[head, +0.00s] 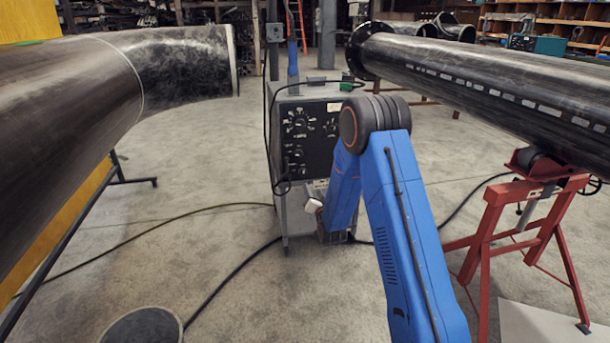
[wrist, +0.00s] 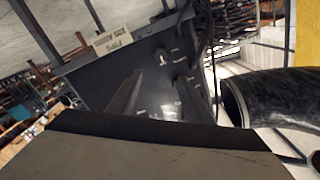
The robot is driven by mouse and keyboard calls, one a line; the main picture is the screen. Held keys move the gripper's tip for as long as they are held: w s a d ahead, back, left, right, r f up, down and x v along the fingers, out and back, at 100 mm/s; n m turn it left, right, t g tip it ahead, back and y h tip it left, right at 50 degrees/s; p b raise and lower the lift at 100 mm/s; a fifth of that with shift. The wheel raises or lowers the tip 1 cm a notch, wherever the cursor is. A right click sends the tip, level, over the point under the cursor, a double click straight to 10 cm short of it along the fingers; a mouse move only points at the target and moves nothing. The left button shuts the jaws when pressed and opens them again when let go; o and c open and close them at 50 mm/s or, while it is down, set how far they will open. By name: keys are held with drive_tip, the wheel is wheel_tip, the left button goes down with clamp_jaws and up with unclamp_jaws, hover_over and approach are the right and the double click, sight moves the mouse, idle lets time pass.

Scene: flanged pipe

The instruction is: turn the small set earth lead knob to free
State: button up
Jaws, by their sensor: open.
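A grey welding set (head: 277,212) stands on the floor in the middle of the head view, with a black front panel (head: 318,155) of dials and small knobs. I cannot tell which one is the earth lead knob or how it is set. My blue arm hides the panel's lower right. My gripper is low in front of the set, its fingers hard to make out in the head view. In the wrist view, my gripper (wrist: 160,84) is open, its two dark fingers apart and nothing seen between them, facing a dark panel (wrist: 100,70) with small pale markings.
A large pipe elbow (head: 185,70) is at the left and a long flanged pipe (head: 480,75) at the right, on a red stand (head: 490,225). Cables (head: 225,280) run over the floor. A pale tag (wrist: 113,40) sits at the panel's edge.

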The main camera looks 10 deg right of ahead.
sight(304, 172)
drive_tip(key=w, duration=1.6)
drive_tip(key=c, duration=1.1)
